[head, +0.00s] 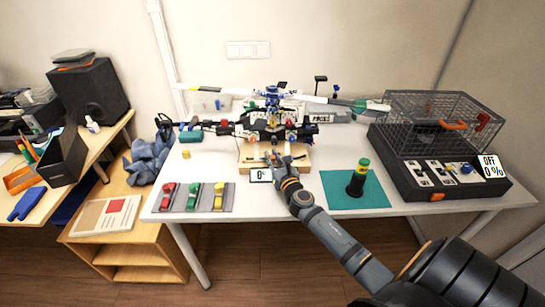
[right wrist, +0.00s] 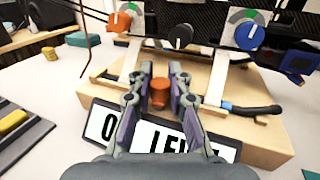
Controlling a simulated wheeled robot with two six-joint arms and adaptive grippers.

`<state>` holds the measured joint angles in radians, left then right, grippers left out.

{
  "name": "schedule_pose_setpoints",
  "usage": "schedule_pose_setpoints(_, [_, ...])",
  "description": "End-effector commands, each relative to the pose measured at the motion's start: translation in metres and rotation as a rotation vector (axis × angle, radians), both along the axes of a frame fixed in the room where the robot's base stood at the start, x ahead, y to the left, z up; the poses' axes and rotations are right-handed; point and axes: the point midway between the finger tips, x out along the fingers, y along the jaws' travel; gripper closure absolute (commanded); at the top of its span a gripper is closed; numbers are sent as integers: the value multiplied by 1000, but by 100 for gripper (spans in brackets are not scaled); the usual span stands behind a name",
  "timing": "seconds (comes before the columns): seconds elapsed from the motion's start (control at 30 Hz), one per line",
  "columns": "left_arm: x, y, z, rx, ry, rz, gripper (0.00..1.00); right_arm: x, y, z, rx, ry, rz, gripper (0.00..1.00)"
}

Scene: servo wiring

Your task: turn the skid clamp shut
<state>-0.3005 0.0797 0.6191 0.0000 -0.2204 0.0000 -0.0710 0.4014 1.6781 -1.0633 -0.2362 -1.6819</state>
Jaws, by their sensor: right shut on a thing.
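A model helicopter (head: 272,122) stands on a wooden block (head: 302,160) at the middle of the table. In the right wrist view its dark skid bars (right wrist: 240,108) lie across the wooden block (right wrist: 262,135). An orange knob (right wrist: 159,94), apparently the skid clamp, stands at the front of the block. My right gripper (right wrist: 160,76) is shut on this knob, one finger on each side; its fingers hide part of it. In the head view my right gripper (head: 277,163) is at the block's front edge. My left gripper is not in view.
A sign (right wrist: 150,135) stands in front of the block, partly hidden by my gripper. An orange dial (right wrist: 120,22) and a blue dial (right wrist: 250,36) are above the skids.

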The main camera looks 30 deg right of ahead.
Motion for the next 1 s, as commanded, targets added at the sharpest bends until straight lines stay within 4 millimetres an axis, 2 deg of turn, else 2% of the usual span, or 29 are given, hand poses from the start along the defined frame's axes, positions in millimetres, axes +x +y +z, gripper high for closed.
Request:
schedule_pose_setpoints(0.03, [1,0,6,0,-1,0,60,0,1,2,9,1,-43,100])
schedule_pose_setpoints(0.2, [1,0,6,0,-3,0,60,0,1,0,4,2,-159,100])
schedule_pose_setpoints(0.5, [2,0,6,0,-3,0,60,-1,0,-1,2,4,-177,100])
schedule_pose_setpoints(0.53, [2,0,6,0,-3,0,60,-1,0,-1,2,4,-176,81])
schedule_pose_setpoints(0.7, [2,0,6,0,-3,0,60,-1,0,-1,2,3,-176,59])
schedule_pose_setpoints(1.0, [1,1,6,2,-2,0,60,-2,1,-1,1,3,-175,59])
